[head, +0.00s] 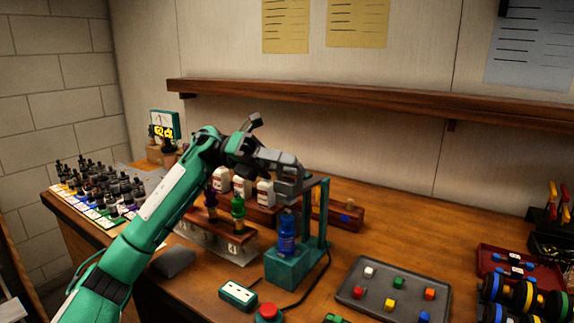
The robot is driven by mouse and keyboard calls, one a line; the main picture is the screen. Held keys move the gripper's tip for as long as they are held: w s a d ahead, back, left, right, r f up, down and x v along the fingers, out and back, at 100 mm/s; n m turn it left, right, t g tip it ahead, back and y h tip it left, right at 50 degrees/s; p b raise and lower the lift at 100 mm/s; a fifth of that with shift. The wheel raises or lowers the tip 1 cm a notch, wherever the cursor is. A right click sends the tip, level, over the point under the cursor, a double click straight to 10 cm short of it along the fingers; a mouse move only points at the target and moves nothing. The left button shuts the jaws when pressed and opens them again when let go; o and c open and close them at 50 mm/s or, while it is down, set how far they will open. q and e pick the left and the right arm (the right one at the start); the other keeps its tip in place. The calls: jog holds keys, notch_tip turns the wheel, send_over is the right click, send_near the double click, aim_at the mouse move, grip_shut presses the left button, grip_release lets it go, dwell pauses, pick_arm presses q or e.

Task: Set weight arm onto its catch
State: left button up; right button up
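A teal test stand (286,271) with upright posts (326,215) stands on the bench near the middle of the head view. A blue shock-like cylinder (287,235) stands upright on its base. My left gripper (291,190) is at the top of the stand, just above the blue cylinder and left of the posts. Its grey fingers hide much of the stand's top. I cannot make out the weight arm or its catch there, nor whether the fingers are open or hold something. My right gripper is out of view.
A rack with green and purple shocks (238,210) and white bottles (242,186) stand left of the stand. A teal box (238,295) and a red button (268,313) sit in front. A grey tray (392,317) with coloured cubes lies right. A shelf (400,105) spans the wall.

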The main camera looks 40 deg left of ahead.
pick_arm(q)
jog(key=a, duration=1.3)
jog(key=shift+s+a+b, duration=0.3)
jog(key=shift+s+a, duration=0.05)
jog(key=shift+s, duration=0.1)
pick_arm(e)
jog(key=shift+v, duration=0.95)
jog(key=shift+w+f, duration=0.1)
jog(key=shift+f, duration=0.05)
